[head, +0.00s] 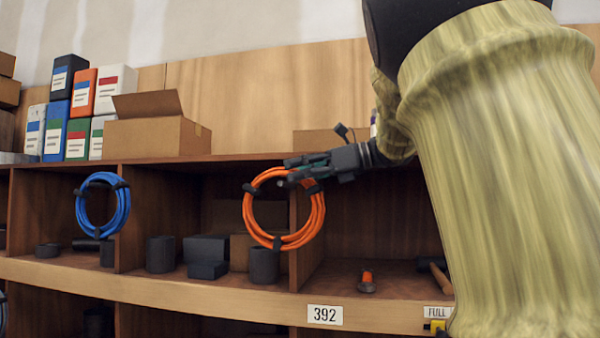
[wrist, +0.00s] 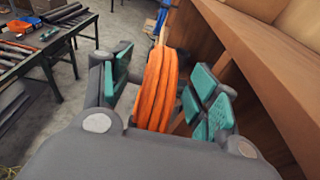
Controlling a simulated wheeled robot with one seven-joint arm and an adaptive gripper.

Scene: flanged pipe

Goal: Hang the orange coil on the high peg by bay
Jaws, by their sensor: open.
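The orange coil (head: 312,222) is a ring of cable with black ties. It stands upright in front of the divider between two shelf bays, above the 392 label (head: 325,315). My gripper (head: 296,170) is at the coil's top edge, reaching in from the right. In the wrist view, the orange coil (wrist: 153,92) lies between the spread fingers of my gripper (wrist: 160,76), with a gap visible on the right side.
A blue coil (head: 103,207) hangs at the divider to the left. Dark pots and boxes (head: 206,250) stand in the middle bay. An open carton (head: 155,125) and several coloured boxes sit on top. The right bay holds an orange-topped item (head: 367,281) and much bare floor.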

